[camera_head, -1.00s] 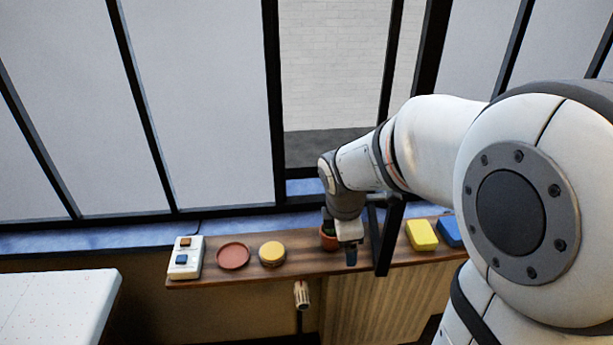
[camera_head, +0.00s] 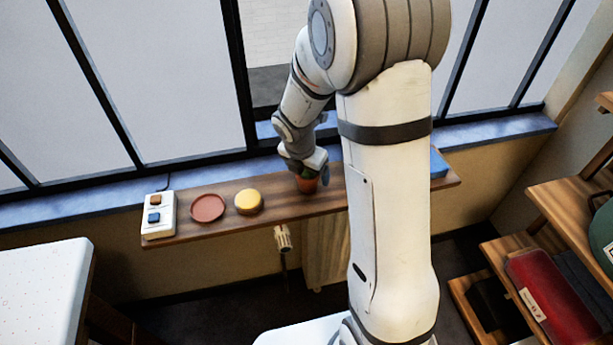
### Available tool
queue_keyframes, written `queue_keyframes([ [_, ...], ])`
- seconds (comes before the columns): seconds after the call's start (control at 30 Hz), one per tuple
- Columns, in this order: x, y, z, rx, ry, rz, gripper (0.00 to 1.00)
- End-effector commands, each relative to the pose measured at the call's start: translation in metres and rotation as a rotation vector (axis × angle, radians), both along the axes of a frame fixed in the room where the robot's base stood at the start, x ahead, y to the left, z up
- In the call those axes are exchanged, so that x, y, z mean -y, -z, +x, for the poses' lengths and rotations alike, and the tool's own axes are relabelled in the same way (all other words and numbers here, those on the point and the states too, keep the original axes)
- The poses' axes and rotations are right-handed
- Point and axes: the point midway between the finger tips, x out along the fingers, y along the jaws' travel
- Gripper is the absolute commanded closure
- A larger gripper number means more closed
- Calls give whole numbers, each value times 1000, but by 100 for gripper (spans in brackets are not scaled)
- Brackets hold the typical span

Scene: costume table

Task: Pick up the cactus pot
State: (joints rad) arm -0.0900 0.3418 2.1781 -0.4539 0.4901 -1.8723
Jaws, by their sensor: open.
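The cactus pot (camera_head: 307,185) is a small terracotta-coloured pot with a little green showing above its rim. It stands on the wooden shelf (camera_head: 275,207) under the window, right of the yellow round item. My gripper (camera_head: 313,173) is open at the pot, pointing down over it. One dark finger shows at the pot's right side; the other is hidden. The gripper covers most of the cactus. I cannot tell whether the fingers touch the pot.
On the shelf to the left are a yellow round item (camera_head: 249,201), a reddish dish (camera_head: 207,208) and a white switch box (camera_head: 159,214). A blue block (camera_head: 438,164) is right of my arm. A wooden rack (camera_head: 573,215) with folded cloth stands at right.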

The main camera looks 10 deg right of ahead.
Motion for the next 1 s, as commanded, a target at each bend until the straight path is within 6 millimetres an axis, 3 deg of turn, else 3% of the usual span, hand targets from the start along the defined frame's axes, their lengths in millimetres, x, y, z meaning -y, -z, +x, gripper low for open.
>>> queue_keyframes([
  [0.1,2,10,2,0,-1,0,14],
  [0.33,1,10,2,0,-1,0,14],
  [1.0,0,10,2,1,-2,1,67],
])
